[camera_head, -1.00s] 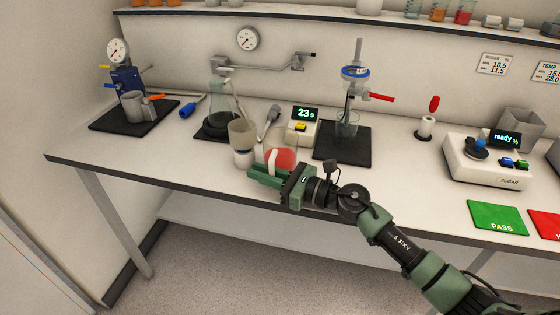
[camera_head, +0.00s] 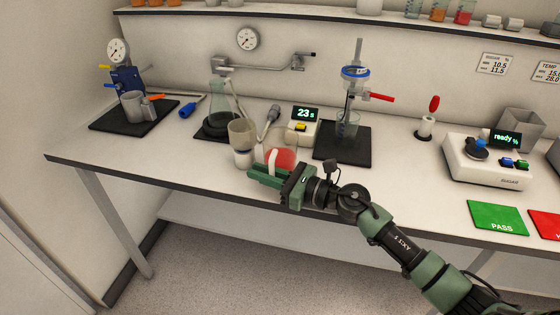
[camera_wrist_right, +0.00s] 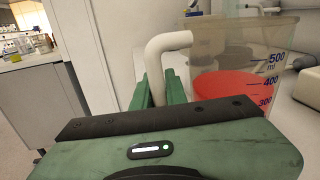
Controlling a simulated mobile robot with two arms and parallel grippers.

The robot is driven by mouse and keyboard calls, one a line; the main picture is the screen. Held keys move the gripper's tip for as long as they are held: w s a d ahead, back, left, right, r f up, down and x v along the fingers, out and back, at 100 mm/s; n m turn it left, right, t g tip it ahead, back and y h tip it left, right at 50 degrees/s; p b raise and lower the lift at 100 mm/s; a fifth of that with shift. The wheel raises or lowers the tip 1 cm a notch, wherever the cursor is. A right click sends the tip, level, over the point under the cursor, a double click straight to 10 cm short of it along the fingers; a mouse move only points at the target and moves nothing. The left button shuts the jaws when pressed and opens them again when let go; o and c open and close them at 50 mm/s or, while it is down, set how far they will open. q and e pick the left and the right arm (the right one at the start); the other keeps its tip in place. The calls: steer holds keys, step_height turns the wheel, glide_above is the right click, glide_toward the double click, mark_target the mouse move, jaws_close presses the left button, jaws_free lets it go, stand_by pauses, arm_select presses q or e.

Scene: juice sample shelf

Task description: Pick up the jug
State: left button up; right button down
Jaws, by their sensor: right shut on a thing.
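The jug (camera_wrist_right: 240,75) is a clear measuring jug with red liquid and a white handle (camera_wrist_right: 165,42). In the head view its red contents (camera_head: 281,158) show just behind my right gripper (camera_head: 263,173), near the front edge of the bench. My right gripper, also in the wrist view (camera_wrist_right: 162,88), is shut on the jug's handle. The jug looks upright. Its lower part is hidden by the gripper, so I cannot tell whether it touches the bench. My left gripper is out of view.
A beige cup on a white base (camera_head: 243,155) stands close left of the jug. A sugar meter (camera_head: 488,170) and green PASS mat (camera_head: 497,217) lie right.

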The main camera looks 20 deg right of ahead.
steer(key=shift+r, duration=0.1)
stand_by(0.3)
step_height(320, 180, up, 20)
steer(key=p, duration=0.6)
steer(key=c, duration=2.1)
jaws_free()
jaws_close()
